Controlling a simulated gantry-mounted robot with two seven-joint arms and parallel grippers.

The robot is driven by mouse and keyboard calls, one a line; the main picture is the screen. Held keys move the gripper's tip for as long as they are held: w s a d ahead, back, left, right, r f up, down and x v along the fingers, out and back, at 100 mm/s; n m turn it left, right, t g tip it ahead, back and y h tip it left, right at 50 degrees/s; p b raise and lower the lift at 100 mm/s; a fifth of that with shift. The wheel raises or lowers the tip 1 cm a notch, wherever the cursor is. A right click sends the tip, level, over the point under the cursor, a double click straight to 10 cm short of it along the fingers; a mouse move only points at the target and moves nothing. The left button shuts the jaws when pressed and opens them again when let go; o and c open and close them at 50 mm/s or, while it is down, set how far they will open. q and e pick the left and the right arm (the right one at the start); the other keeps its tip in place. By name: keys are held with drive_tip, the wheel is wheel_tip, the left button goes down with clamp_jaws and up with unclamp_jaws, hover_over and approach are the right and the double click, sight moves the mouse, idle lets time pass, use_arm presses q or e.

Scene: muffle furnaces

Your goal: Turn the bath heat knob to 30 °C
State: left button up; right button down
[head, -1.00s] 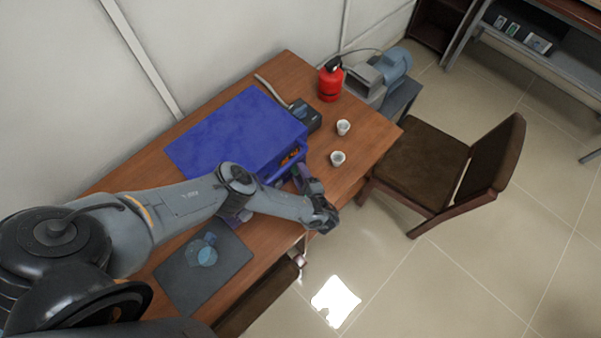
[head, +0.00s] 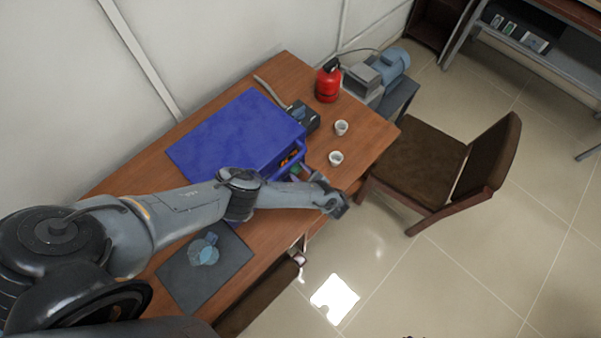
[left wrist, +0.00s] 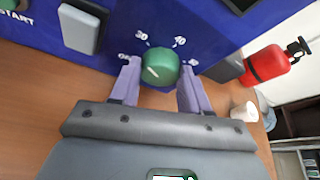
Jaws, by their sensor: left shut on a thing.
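The green heat knob (left wrist: 160,67) is on the front of the blue bath (left wrist: 215,30) in the left wrist view. White marks stand around it, with 30 at its upper left and 40 at its upper right. A short pale line shows on the knob's left part; which mark it points to I cannot tell for sure. My left gripper (left wrist: 160,84) is shut on the knob, one purple finger on each side. In the head view the blue bath (head: 235,135) is on the table, and my left wrist covers part of its front. My right gripper is not in view.
Two white cups (head: 336,158) and a red extinguisher-like bottle (head: 328,82) stand on the wooden table (head: 365,150) right of the bath. A dark mat (head: 185,285) with a bluish glass item lies in front. A brown chair (head: 420,165) stands at the table's right end.

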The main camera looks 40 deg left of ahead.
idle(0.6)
use_arm(q)
drive_tip(key=o, duration=1.1)
drive_tip(key=shift+c, duration=0.2)
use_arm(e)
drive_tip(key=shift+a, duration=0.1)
use_arm(q)
drive_tip(key=shift+d+r, duration=0.1)
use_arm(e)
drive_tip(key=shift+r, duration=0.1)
